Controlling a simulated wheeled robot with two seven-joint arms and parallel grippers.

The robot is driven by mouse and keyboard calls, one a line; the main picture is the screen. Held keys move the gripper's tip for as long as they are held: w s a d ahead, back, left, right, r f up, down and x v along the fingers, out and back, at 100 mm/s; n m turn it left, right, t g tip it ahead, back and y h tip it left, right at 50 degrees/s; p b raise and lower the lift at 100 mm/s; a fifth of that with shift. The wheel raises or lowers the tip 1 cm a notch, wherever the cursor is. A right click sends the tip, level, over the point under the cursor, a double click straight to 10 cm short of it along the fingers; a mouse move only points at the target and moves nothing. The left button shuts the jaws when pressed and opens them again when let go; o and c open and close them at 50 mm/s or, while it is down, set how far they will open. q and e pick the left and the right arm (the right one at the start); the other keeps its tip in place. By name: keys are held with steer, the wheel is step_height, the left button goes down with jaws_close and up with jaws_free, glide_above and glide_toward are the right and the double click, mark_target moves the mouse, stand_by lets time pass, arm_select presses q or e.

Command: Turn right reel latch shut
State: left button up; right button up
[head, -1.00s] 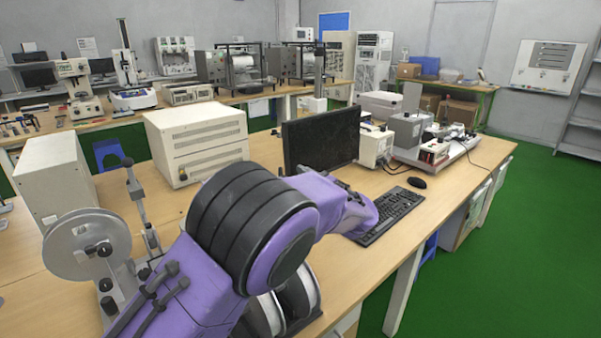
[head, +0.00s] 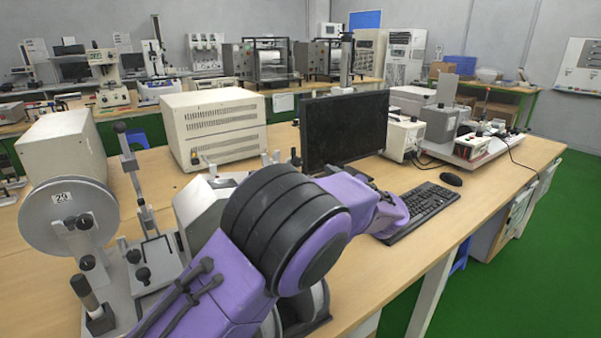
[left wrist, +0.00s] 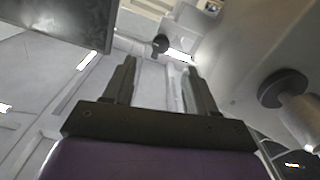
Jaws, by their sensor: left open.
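The metal reel test device stands on the table at the left of the head view. Its silver reel disc (head: 70,215) bears a "29" label. The right reel latch cannot be made out for sure; my purple left arm covers much of that area. My left gripper's fingers are not clear in the head view. In the left wrist view my left gripper (left wrist: 160,75) is open and empty, over grey metal. A dark knob (left wrist: 283,88) is right of its fingers, apart from them. My right gripper is not in view.
A monitor (head: 345,128), keyboard (head: 425,207) and mouse (head: 451,179) lie beyond and right of my arm. A beige box (head: 213,125) stands behind the device. A pale grey block (head: 198,208) is beside my arm. Bare tabletop shows near the table's front edge.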

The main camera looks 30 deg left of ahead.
mark_target(299, 163)
arm_select(q)
steer(key=x, duration=1)
steer(key=shift+s+r, duration=0.1)
steer(key=shift+s, duration=0.05)
steer(key=c, duration=1.1)
